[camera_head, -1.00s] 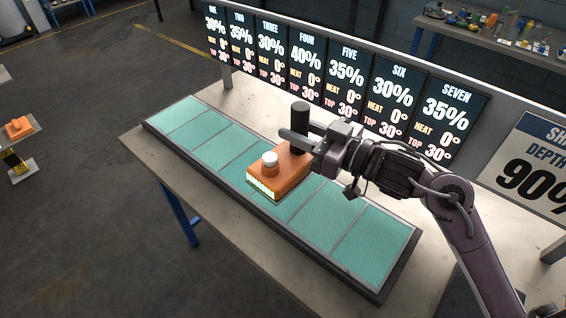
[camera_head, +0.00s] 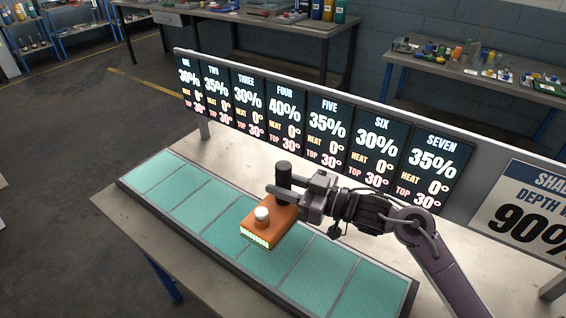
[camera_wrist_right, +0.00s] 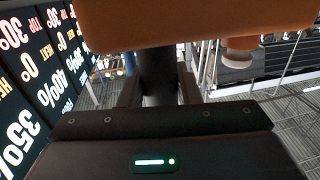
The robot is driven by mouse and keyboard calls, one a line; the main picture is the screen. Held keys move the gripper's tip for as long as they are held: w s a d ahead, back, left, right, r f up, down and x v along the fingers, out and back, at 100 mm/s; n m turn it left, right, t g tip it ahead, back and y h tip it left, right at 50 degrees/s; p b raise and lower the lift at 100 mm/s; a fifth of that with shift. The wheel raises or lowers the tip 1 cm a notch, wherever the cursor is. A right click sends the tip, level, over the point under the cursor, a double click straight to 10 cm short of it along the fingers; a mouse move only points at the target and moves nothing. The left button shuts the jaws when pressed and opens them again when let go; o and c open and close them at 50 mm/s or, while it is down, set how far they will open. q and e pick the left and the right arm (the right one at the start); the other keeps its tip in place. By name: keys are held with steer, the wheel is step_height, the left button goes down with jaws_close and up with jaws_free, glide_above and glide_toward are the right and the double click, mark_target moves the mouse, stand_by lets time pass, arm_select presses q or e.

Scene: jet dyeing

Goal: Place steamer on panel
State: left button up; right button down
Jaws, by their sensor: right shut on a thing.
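The steamer (camera_head: 270,228) is an orange box with a white round knob on top, a lit strip on its near side and a black upright handle (camera_head: 283,174). My right gripper (camera_head: 285,191) is shut on that handle. The steamer is over the middle of the long panel (camera_head: 322,270), a row of several teal segments in a dark frame. I cannot tell whether its underside touches the panel. In the right wrist view the orange body (camera_wrist_right: 200,22) fills the top, with the dark handle (camera_wrist_right: 158,75) below it. My left gripper is out of view.
Behind the panel stands a row of dark display boards (camera_head: 327,125) with numbers, close to my right arm. A white board (camera_head: 530,212) stands at the right. The panel rests on a pale table (camera_head: 225,150). Cluttered benches (camera_head: 480,65) stand farther back.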

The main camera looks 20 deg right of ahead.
mark_target(283, 210)
step_height(283, 210, down, 4)
steer(key=shift+r, duration=0.25)
steer(key=shift+f+p, duration=0.3)
steer(key=shift+f, duration=2.1)
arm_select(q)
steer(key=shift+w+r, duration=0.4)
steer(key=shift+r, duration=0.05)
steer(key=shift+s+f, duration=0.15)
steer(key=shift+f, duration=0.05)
arm_select(e)
steer(key=shift+s+f, duration=0.1)
steer(key=shift+f, duration=0.25)
